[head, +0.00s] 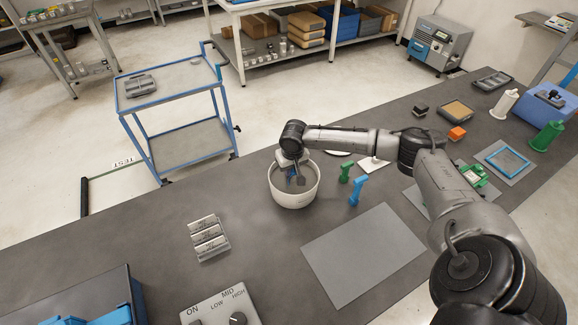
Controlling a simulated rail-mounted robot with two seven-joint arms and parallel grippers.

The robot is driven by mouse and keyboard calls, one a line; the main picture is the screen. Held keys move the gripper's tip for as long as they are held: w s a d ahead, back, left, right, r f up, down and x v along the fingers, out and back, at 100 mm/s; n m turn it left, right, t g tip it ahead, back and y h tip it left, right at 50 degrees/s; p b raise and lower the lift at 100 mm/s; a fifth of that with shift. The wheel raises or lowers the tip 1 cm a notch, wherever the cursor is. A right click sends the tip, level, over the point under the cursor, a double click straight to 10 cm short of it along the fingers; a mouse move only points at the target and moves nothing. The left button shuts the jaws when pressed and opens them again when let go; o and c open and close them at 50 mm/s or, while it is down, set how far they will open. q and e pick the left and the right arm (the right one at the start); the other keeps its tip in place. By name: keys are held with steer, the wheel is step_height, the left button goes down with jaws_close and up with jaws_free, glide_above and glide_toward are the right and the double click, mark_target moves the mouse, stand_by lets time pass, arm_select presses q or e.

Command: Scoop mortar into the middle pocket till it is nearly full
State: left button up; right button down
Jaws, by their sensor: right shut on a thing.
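A white round tub (294,198) stands on the dark bench, with grey material inside that I take to be mortar. My right gripper (291,172) is over and partly inside the tub, pointing down. It is shut on a small tool with a blue part, seemingly a scoop; the tool's lower end is hard to make out. A metal piece with three parallel sections (209,239), possibly the mould with the pockets, lies left of the tub, apart from the gripper. I cannot tell how full its middle pocket is. My left gripper is not in view.
A green stand (345,172) and a blue stand (355,191) are close right of the tub. A grey mat (363,254) lies at front right. A control panel (222,306) is at the front.

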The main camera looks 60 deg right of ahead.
steer(key=shift+s+a+b, duration=0.4)
steer(key=shift+s+a, duration=0.25)
steer(key=shift+s, duration=0.35)
steer(key=shift+r+p, duration=0.2)
steer(key=shift+p, duration=0.2)
steer(key=p, duration=0.1)
steer(key=g+p, duration=0.1)
steer(key=p, duration=0.1)
steer(key=shift+w+d+r+y, duration=0.2)
steer(key=shift+w+r+y, duration=0.1)
steer(key=shift+w+r, duration=0.05)
steer(key=shift+w+d+r+g+p, duration=0.1)
steer(key=shift+w+r+g+p, duration=0.15)
steer(key=shift+p, duration=0.25)
steer(key=r+p, duration=0.1)
steer(key=r+g+y+p, duration=0.1)
steer(key=r+p, duration=0.1)
steer(key=shift+w+d+r+g+y+p, duration=0.1)
steer(key=shift+w+d+g+y+p, duration=0.1)
steer(key=shift+w+g+y+p, duration=0.15)
steer(key=shift+d+r+g+y+p, duration=0.1)
steer(key=shift+r+g+y+p, duration=0.15)
steer(key=shift+r+g+p, duration=0.3)
steer(key=shift+r, duration=0.2)
steer(key=shift+w, duration=0.1)
